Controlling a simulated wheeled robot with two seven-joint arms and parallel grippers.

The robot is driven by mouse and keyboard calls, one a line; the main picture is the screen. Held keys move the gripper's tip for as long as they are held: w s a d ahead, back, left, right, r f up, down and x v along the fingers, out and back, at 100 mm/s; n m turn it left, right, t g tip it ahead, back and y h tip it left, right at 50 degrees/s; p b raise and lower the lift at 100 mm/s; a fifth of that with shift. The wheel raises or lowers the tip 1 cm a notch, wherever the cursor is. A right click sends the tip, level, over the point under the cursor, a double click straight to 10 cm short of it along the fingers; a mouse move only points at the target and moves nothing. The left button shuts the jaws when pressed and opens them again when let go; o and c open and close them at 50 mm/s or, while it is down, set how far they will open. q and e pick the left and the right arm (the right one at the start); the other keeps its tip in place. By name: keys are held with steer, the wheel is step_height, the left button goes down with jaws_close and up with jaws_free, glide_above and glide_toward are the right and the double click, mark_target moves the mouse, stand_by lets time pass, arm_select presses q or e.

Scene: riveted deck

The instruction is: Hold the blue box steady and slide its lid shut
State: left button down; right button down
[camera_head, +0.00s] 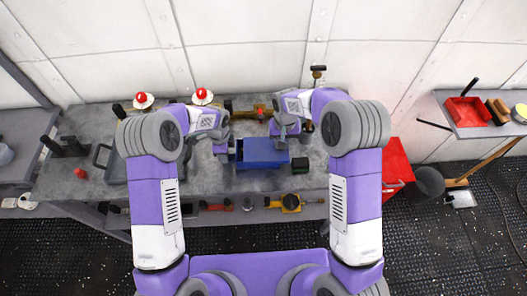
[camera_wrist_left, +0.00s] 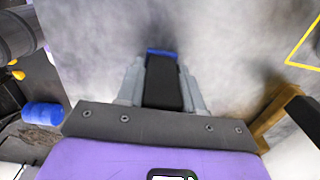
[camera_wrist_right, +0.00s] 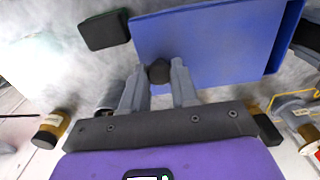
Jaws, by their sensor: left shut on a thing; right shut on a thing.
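The blue box (camera_head: 262,155) stands on the grey workbench. Its flat blue lid (camera_wrist_right: 205,40) covers most of the top in the right wrist view, and a darker blue strip of the box shows along one edge. My right gripper (camera_head: 281,140) is at the back of the box, shut on the lid's dark knob (camera_wrist_right: 158,71). My left gripper (camera_head: 224,148) is at the box's left end, shut on a black handle-like part (camera_wrist_left: 163,85), with a little blue (camera_wrist_left: 161,52) beyond it. The box interior is hidden.
A black and green block (camera_head: 299,165) lies close to the box's right front corner. Tools line the back of the bench. A red container (camera_head: 396,163) stands right of the bench.

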arm_select(q)
steer(key=shift+d, duration=0.1)
arm_select(e)
steer(key=shift+a, duration=1.4)
steer(key=c, duration=0.8)
jaws_free()
steer(key=shift+d, duration=0.1)
step_height(320, 180, up, 17)
steer(key=shift+r, duration=0.1)
arm_select(q)
steer(key=c, duration=0.6)
jaws_free()
steer(key=shift+c, duration=0.2)
